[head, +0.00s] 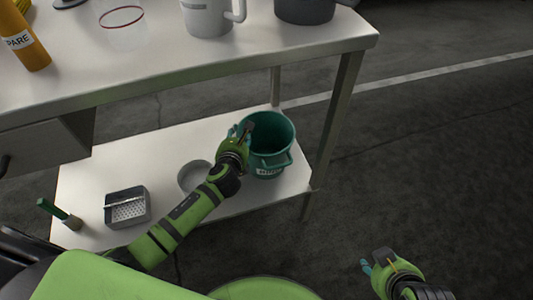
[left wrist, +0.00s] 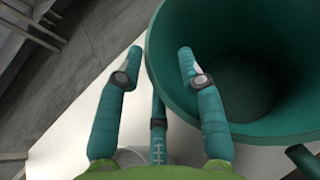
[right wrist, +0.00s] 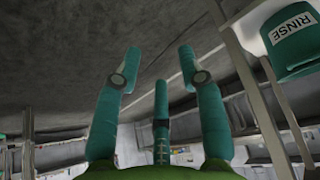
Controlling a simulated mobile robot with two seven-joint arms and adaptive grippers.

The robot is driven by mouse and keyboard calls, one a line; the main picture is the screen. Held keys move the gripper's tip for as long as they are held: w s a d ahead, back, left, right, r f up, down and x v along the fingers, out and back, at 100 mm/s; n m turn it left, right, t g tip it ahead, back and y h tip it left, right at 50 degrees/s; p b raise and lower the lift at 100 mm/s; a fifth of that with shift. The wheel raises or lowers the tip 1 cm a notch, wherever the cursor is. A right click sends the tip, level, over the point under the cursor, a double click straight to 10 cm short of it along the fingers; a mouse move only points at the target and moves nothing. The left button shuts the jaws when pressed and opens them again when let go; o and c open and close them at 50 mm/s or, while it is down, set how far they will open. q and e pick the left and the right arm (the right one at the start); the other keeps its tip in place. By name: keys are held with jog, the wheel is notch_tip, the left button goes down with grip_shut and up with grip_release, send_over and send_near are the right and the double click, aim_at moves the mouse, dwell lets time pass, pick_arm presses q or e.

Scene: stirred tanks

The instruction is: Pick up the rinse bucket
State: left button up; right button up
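The rinse bucket (head: 268,140) is green, with a white label and a handle on its near side. It stands upright on the lower shelf's right end. Its label reads RINSE in the right wrist view (right wrist: 291,40). My left gripper (head: 243,128) is at the bucket's left rim. In the left wrist view its fingers (left wrist: 160,55) are apart, one outside the wall and one over the opening, with the rim between them. Whether they touch the wall cannot be told. My right gripper (head: 376,265) is low at right, away from the bucket, open and empty in its wrist view (right wrist: 160,55).
The tabletop (head: 290,48) overhangs the lower shelf (head: 140,165), and a table leg (head: 337,105) stands right of the bucket. A round grey dish (head: 192,178), a grey perforated box (head: 127,207) and a green-handled brush (head: 60,213) are on the shelf. The floor at right is clear.

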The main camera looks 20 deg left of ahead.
pick_arm(q)
jog(key=shift+b+x, duration=0.3)
jog(key=shift+x, duration=0.55)
grip_shut()
pick_arm(e)
jog(key=w+r+t, duration=0.1)
jog(key=w+a, duration=0.1)
jog(key=w, duration=0.1)
jog(key=w+r+t, duration=0.1)
jog(key=shift+w+a+r+t+y, duration=0.2)
jog(key=shift+a+r+t+y, duration=0.1)
jog(key=shift+a, duration=0.05)
